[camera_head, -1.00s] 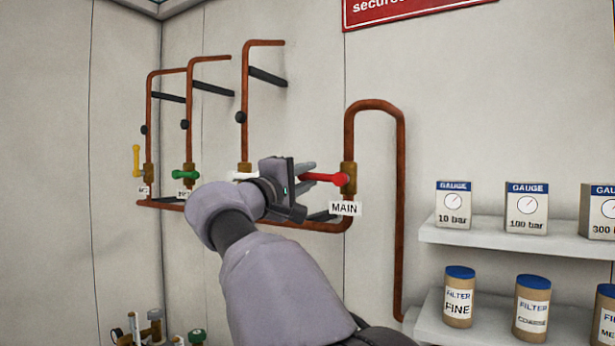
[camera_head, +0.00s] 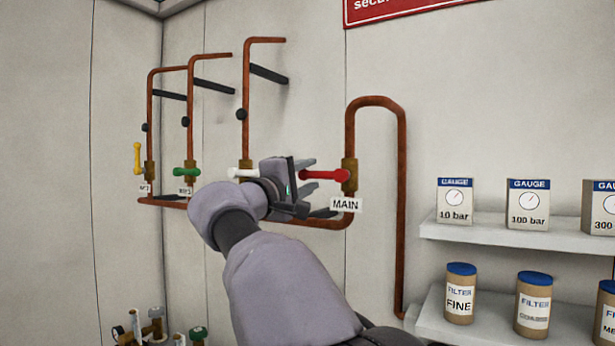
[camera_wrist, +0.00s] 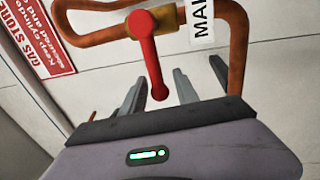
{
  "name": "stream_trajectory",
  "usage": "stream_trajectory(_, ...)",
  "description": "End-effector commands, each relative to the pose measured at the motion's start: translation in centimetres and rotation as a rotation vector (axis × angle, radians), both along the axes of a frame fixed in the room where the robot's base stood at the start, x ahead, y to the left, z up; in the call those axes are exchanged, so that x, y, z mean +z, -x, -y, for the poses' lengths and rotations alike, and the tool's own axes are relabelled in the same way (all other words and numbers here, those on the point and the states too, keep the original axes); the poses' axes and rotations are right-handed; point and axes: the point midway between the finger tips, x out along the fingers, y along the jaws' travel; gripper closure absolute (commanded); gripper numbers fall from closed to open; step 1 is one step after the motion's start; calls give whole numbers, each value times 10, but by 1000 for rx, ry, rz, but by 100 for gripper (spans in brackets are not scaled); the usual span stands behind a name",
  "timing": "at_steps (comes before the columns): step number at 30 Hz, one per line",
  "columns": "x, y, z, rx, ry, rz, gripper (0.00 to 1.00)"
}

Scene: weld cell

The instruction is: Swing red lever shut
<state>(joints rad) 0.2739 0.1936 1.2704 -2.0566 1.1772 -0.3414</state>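The red lever (camera_head: 325,175) sits on the brass valve (camera_head: 349,176) of the pipe labelled MAIN (camera_head: 346,205). It lies about level and points left from the valve, across the upright pipe. In the wrist view, the lever (camera_wrist: 151,55) runs from the valve down to its rounded end. My gripper (camera_head: 308,175) is at the lever's free end. Its two fingers (camera_wrist: 158,93) are apart, with the lever's end showing between them. I cannot tell whether either finger touches it.
Yellow (camera_head: 137,158), green (camera_head: 186,172) and white (camera_head: 240,174) levers sit on valves to the left. A copper pipe (camera_head: 401,210) loops down at the right. A shelf (camera_head: 500,235) with gauge boxes stands further right. A red sign (camera_wrist: 38,38) is on the wall.

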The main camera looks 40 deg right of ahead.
Motion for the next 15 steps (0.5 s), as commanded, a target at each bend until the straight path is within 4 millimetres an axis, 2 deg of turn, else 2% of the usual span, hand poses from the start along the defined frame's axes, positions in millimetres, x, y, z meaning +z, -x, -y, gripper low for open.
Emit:
stream_trajectory(5, 0, 0, -2, 1, 1, 1, 63)
stream_trajectory(8, -3, 4, -13, 1, 2, 1, 63)
stream_trajectory(15, -17, 20, -73, 5, 1, 1, 63)
